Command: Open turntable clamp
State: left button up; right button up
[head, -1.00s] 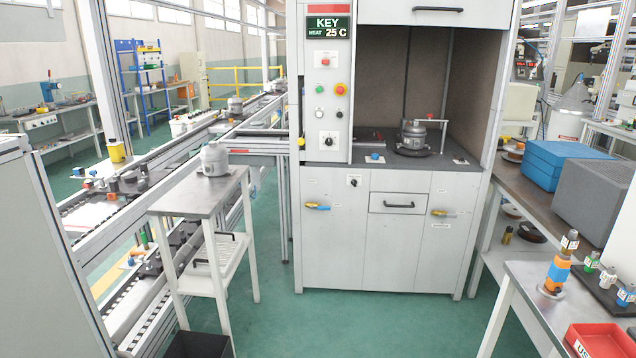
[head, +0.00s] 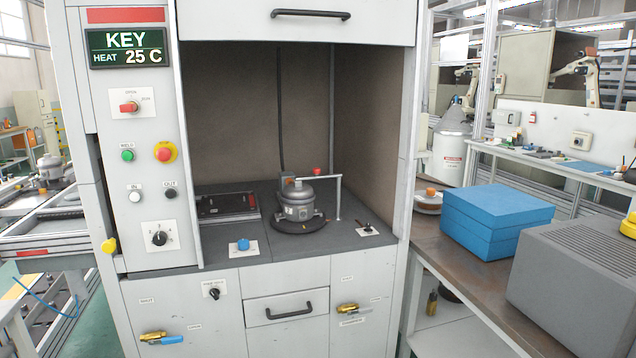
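A grey compressor (head: 298,203) stands upright on the dark round turntable (head: 303,226) inside the welding cabinet. A clamp arm (head: 317,177) with a red knob at its back reaches over the compressor's top from a thin post on the right. Whether it presses on the compressor I cannot tell. A small black lever (head: 369,227) on a white plate sits on the cabinet deck to the right of the turntable. A blue knob (head: 243,245) is at the deck's front left. Neither of my grippers is in the head view.
The control panel (head: 137,150) with display, buttons and switches is on the left. The sliding door (head: 300,20) is raised, leaving the chamber front open. A bench with blue boxes (head: 495,217) and a grey box (head: 585,270) stands on the right.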

aim_at(316, 170)
jog(key=i, duration=0.2)
jog(key=i+j+z, duration=0.3)
jog(key=i+j, duration=0.15)
jog(key=i+j+z, duration=0.35)
jog(key=j, duration=0.25)
jog(key=i, duration=0.1)
